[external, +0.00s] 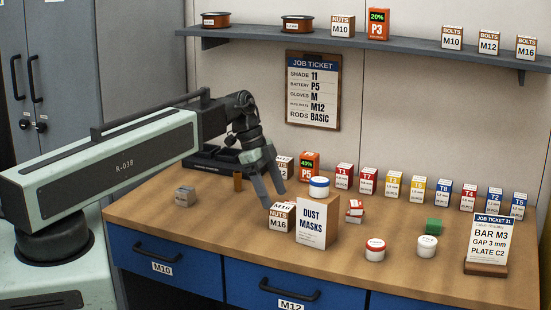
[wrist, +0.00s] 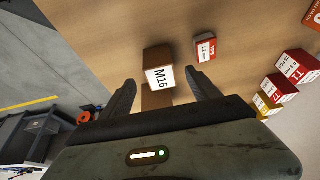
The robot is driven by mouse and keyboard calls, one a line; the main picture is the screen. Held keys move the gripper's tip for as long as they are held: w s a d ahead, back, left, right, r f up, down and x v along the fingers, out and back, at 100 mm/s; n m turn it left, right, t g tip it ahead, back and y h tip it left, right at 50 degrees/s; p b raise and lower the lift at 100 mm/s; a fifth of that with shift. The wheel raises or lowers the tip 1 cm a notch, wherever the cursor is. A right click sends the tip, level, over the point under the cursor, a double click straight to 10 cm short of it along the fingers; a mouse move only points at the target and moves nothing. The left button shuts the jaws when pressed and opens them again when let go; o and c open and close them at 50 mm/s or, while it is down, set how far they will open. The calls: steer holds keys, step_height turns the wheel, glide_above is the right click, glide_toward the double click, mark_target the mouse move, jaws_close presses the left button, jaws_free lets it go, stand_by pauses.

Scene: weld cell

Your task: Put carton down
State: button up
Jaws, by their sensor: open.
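The NUTS M16 carton (external: 278,224) stands on the wooden bench top, just left of the white DUST MASKS box. My gripper (external: 271,198) is open, with its fingers pointing down at the back and top of this carton. In the wrist view my gripper (wrist: 160,82) has its fingers spread, and the M16 carton (wrist: 158,65) shows just beyond and between the fingertips. A brown surface shows below its label there; I cannot tell what it belongs to. Whether the fingers touch the carton is unclear.
The DUST MASKS box (external: 312,224) stands close on the right, with a blue-lidded jar (external: 319,187) behind. A grey block (external: 185,195) sits at left. Cartons line the bench's back. Bench (external: 205,222) is clear at front left.

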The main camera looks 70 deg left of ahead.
mark_target(279, 206)
steer(key=b+x, duration=0.6)
steer(key=x, duration=0.1)
steer(key=shift+w+d+f, duration=0.1)
steer(key=shift+f, duration=0.1)
steer(key=shift+r, duration=0.2)
jaws_close()
